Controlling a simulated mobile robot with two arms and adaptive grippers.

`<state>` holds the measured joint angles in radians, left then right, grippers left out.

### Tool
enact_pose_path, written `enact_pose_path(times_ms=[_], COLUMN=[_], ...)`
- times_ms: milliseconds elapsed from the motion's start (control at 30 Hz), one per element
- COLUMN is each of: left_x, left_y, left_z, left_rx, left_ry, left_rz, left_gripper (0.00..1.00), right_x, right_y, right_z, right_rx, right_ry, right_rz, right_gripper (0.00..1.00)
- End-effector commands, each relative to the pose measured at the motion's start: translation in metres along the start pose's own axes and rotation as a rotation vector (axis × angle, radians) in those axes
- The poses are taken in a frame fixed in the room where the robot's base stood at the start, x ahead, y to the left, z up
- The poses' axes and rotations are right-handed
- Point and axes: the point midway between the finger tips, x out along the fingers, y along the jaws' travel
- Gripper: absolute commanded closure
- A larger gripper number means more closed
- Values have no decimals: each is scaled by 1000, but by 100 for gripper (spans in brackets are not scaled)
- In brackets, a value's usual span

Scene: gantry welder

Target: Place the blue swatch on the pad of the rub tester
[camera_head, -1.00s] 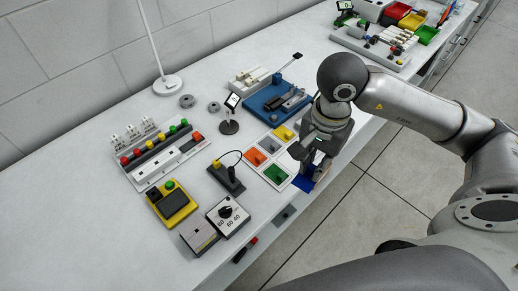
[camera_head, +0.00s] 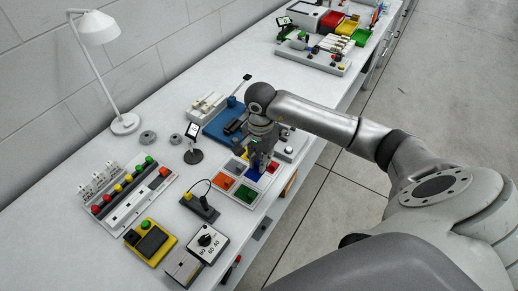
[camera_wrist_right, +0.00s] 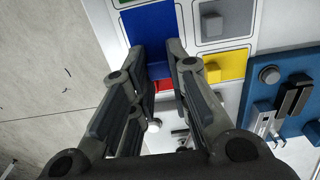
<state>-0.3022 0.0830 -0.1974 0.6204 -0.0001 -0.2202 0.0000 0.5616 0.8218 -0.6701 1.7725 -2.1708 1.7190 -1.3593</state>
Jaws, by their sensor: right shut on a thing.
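The blue swatch (camera_head: 255,176) is a flat blue square at my right gripper (camera_head: 260,164), beside the tiles of the swatch tray. In the right wrist view the swatch (camera_wrist_right: 152,27) lies beyond the fingertips of my right gripper (camera_wrist_right: 160,58), which is shut on it. A red block (camera_wrist_right: 164,86) shows between the fingers. I cannot tell whether the swatch touches the surface below. A blue-based device (camera_head: 214,130) with dark and grey parts stands behind the arm; I cannot tell whether it is the rub tester. No pad is clearly visible. My left gripper is out of view.
Orange (camera_head: 224,182), green (camera_head: 245,195) and yellow (camera_wrist_right: 226,66) tiles lie close to the gripper. A cable post (camera_head: 200,205), yellow box (camera_head: 150,242) and dial box (camera_head: 208,241) stand to the left. The bench's front edge is close on the right.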

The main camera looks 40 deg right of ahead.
Motion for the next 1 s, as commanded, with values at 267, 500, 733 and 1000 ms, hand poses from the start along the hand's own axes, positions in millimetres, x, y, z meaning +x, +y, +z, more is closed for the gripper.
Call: enact_pose_path(times_ms=[267,500,733,1000], left_x=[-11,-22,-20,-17], left_y=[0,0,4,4], left_z=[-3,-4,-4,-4], left_rx=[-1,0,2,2], left_ry=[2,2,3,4], left_rz=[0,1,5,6], left_gripper=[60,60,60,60], right_x=[17,42,44,46], right_y=[-8,-8,-8,-8], right_z=[-5,-6,-7,-6], right_rx=[1,0,0,-1], right_ry=[-4,0,1,1], right_rz=[6,1,0,0], right_gripper=[97,97,97,65])
